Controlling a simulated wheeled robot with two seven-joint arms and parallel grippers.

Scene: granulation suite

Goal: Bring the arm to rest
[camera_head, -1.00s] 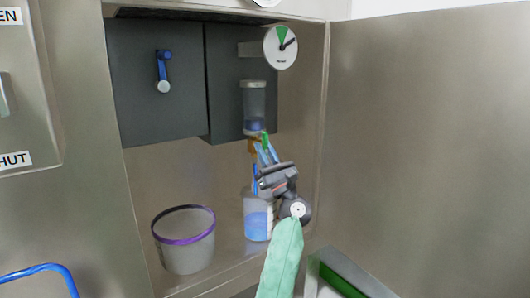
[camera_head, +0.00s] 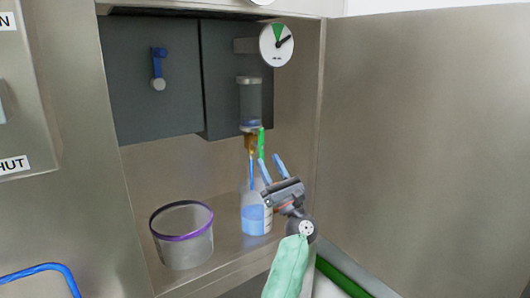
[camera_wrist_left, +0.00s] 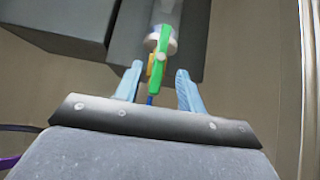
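My left gripper (camera_head: 272,166) is open and empty in the head view, in front of the cabinet recess. Its two blue fingers (camera_wrist_left: 159,78) are spread apart in the left wrist view. A green lever (camera_head: 261,143) hangs upright on a brass-coloured valve (camera_head: 250,145), just beyond the fingertips. It also shows in the wrist view (camera_wrist_left: 158,62), between the fingers in the picture; contact cannot be seen. My right gripper is out of view.
A clear cylinder (camera_head: 249,102) sits above the valve, and a bottle with blue liquid (camera_head: 254,220) stands below. A purple-rimmed bucket (camera_head: 186,247) stands left of it. A round gauge (camera_head: 276,45) and blue crank (camera_head: 158,68) are above. A steel panel (camera_head: 425,140) flanks the right.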

